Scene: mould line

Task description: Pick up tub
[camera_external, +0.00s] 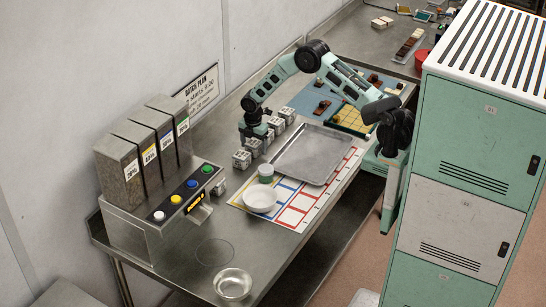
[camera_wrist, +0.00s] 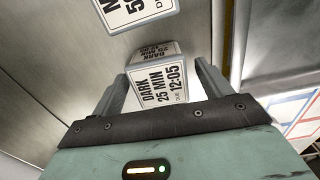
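My gripper (camera_external: 255,133) is farther back, pointing down by a row of white labelled blocks (camera_external: 242,160). In the wrist view, a white block marked DARK 25 MIN 12:05 (camera_wrist: 162,84) sits between the two fingers of my gripper (camera_wrist: 163,75). The fingers lie close along its sides; I cannot tell whether they touch it. The tub is not clearly seen in the wrist view.
A metal tray (camera_external: 312,153) and a mat with coloured outlines (camera_external: 296,212) lie right of the blocks. A dispenser with coloured buttons (camera_external: 150,235) stands at the left. A glass bowl (camera_external: 233,284) is at the near end. A tall locker (camera_external: 465,150) flanks the right.

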